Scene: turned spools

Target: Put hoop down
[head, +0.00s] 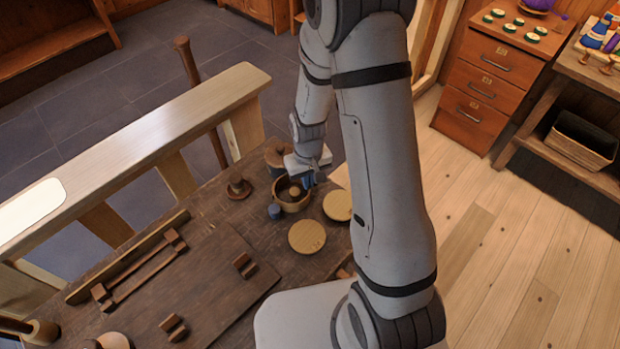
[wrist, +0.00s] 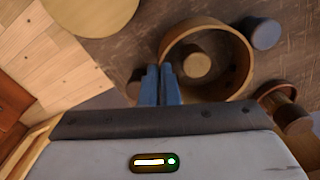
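The hoop (head: 290,207) is a round wooden ring near the far end of the dark workbench (head: 215,265). In the wrist view the hoop (wrist: 241,45) surrounds a short round wooden piece (wrist: 197,66), apart from its wall. My gripper (head: 309,180) is at the hoop's right side in the head view. In the wrist view its two blue fingers (wrist: 163,68) are close together with the hoop's wall between their tips. Whether the hoop's underside touches the bench cannot be told.
A blue-grey cylinder (head: 274,211) stands close beside the hoop. Two pale discs (head: 307,236) (head: 338,205) lie to the right. A lidded wooden pot (head: 277,152) stands behind, and a turned knob (head: 238,188) to the left. A dark board with blocks fills the near bench.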

